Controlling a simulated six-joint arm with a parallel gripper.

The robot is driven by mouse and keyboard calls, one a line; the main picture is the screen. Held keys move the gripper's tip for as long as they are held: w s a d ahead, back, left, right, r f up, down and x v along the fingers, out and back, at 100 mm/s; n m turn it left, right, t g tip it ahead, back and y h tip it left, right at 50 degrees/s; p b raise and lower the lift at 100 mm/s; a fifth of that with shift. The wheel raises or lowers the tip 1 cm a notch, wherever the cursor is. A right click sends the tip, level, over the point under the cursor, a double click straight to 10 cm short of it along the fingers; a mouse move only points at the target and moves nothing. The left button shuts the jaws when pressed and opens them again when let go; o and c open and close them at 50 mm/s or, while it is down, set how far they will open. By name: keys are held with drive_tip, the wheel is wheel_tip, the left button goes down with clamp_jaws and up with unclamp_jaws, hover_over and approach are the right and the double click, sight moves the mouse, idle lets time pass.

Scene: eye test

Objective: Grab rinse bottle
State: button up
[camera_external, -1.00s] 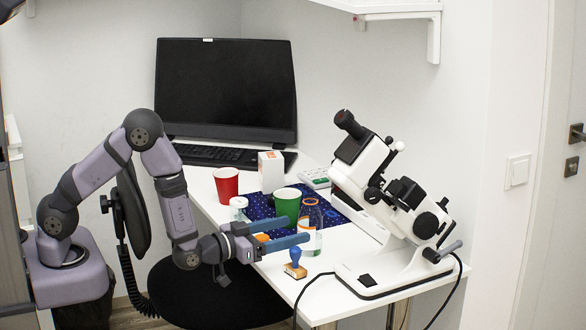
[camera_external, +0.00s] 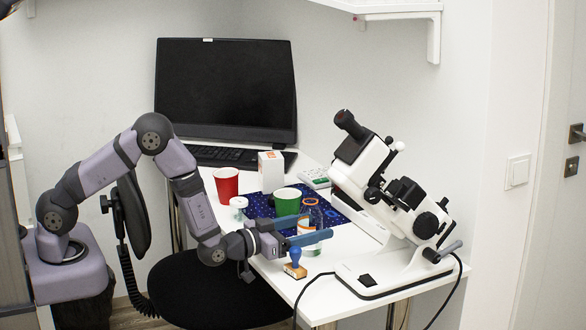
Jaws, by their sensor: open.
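The clear rinse bottle (camera_external: 312,212) with an orange ring at its top stands near the front edge of the table, just right of the green cup. My gripper (camera_external: 319,227) is open, its two blue fingers pointing right at the height of the bottle's middle. The fingers cover part of the bottle, and its lower part shows below them. I cannot tell for sure whether the bottle is between the fingers or behind them.
The green cup (camera_external: 286,201) is close behind the fingers. A blue-handled stamp (camera_external: 295,268) stands just below them. A white microscope (camera_external: 400,220) fills the right side. A red cup (camera_external: 227,183), white jar (camera_external: 238,206) and white box (camera_external: 270,170) stand farther back.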

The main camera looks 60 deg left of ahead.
drive_tip(key=c, duration=1.2)
drive_tip(key=shift+c, duration=0.2)
drive_tip(key=shift+r, duration=0.3)
wheel_tip(320, 180, up, 9)
drive_tip(key=shift+r, duration=0.2)
